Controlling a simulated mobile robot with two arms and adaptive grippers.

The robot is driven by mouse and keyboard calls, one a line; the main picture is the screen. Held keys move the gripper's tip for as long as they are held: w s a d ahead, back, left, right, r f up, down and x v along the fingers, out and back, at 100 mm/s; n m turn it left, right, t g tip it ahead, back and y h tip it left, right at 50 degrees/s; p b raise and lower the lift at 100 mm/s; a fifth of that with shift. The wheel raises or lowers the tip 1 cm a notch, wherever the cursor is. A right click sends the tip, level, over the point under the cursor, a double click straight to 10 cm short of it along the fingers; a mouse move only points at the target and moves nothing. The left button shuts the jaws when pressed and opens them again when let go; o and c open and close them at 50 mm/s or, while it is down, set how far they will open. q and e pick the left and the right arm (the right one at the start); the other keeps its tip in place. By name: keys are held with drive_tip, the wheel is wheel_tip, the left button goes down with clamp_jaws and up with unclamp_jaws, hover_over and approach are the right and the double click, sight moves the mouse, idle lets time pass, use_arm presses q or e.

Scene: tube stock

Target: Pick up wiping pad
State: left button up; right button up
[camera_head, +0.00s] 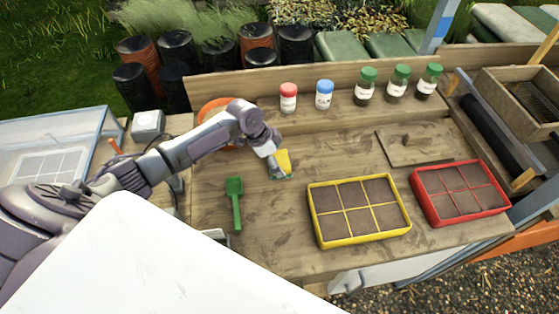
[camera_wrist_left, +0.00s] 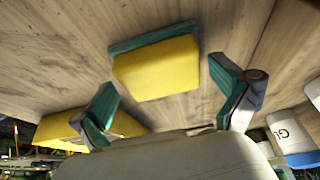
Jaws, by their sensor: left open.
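The wiping pad (camera_head: 284,163) is a yellow block with a green layer, lying on the wooden bench. In the left wrist view the pad (camera_wrist_left: 156,68) lies ahead of the fingers. My left gripper (camera_head: 274,165) is right beside the pad in the head view, partly covering it. In the left wrist view its two green-lined fingers (camera_wrist_left: 166,88) are spread wide, one on each side of the pad's line, with nothing held between them. I cannot tell whether a fingertip touches the pad. My right gripper is not in view.
A green trowel (camera_head: 236,205) lies left of the pad. A yellow seed tray (camera_head: 358,242) and red seed tray (camera_head: 462,222) stand to the right. Several jars, including a red-capped one (camera_head: 288,97), line the back. An orange bowl (camera_head: 207,107) is partly behind my arm.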

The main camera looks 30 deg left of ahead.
sight(285, 162)
use_arm(q)
drive_tip(key=shift+f, duration=0.15)
drive_tip(key=c, duration=1)
drive_tip(key=shift+w+r, duration=0.1)
drive_tip(key=shift+r, duration=0.4)
drive_tip(key=r, duration=0.1)
drive_tip(key=r+b, duration=0.1)
drive_tip(key=s+r, duration=0.1)
drive_tip(key=shift+d+r+b, duration=0.3)
drive_tip(key=shift+d+b, duration=0.05)
drive_tip(key=s+d+r+b, duration=0.1)
drive_tip(key=s+d+r, duration=0.5)
drive_tip(key=s, duration=0.2)
drive_tip(key=shift+d+r+b, duration=0.25)
drive_tip(key=shift+d+b, duration=0.1)
drive_tip(key=shift+s, duration=0.1)
